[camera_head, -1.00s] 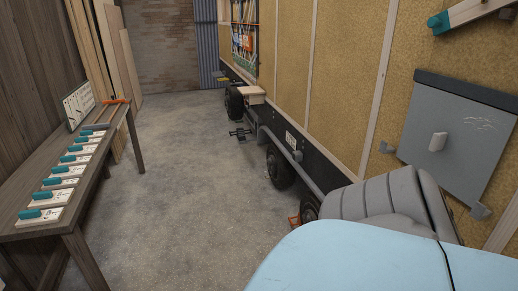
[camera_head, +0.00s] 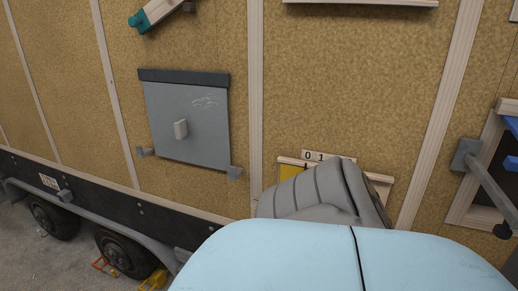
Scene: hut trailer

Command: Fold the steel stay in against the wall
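A grey steel bar, which looks like the stay (camera_head: 490,187), is at the right edge in the head view. It runs from a square grey bracket (camera_head: 466,155) on the wall down to the right, past a dark knob (camera_head: 503,231). It crosses in front of a pale wooden frame (camera_head: 470,215) around a dark opening. The bar's far end is cut off by the picture edge, so how far it stands out from the wall is hard to tell. Neither of my grippers shows.
The trailer wall (camera_head: 350,90) is tan board with pale battens. A grey hatch panel (camera_head: 188,125) with a handle and two corner catches is left of centre. Wheels (camera_head: 125,252) and concrete floor (camera_head: 25,250) are lower left.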

